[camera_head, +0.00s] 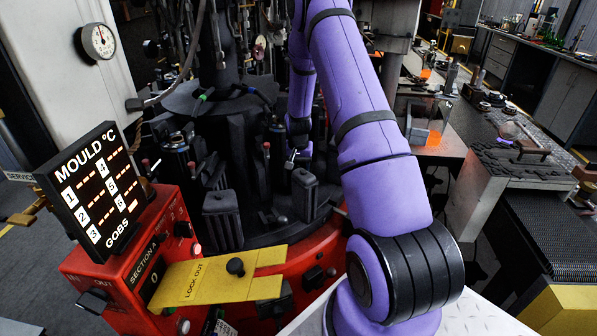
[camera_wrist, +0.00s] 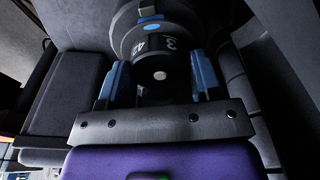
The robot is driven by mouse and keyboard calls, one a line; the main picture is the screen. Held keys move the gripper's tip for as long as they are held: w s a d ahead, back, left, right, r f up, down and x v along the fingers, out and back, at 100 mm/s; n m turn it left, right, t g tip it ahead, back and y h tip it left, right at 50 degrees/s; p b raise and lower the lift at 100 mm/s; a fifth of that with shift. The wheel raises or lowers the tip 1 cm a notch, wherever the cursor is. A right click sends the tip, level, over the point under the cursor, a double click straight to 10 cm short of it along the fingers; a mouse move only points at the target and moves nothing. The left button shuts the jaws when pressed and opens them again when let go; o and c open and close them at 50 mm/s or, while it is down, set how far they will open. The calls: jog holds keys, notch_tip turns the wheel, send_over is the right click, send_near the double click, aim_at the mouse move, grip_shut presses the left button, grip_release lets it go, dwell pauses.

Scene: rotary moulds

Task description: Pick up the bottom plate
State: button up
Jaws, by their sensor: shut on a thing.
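In the wrist view my gripper (camera_wrist: 160,76) has its two blue-padded fingers on either side of a dark round part, taken to be the bottom plate (camera_wrist: 158,52). The part is black and stepped, with white markings and a pale round spot on its near face. The fingers are shut on it. Its far side and whatever it rests on are hard to make out. In the head view my purple arm reaches down among the dark moulds of the rotary machine, and the fingers and the held part cannot be made out there.
Dark mould blocks (camera_head: 222,218) stand around the machine, and dark walls (camera_wrist: 65,95) rise close beside the gripper. A red control box (camera_head: 130,270) with a temperature display (camera_head: 95,190) and a yellow lock-out plate (camera_head: 215,280) stands front left. A workbench (camera_head: 497,160) is at the right.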

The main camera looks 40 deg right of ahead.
jog(key=shift+r, duration=0.1)
notch_tip(320, 180, up, 28)
dwell(0.6)
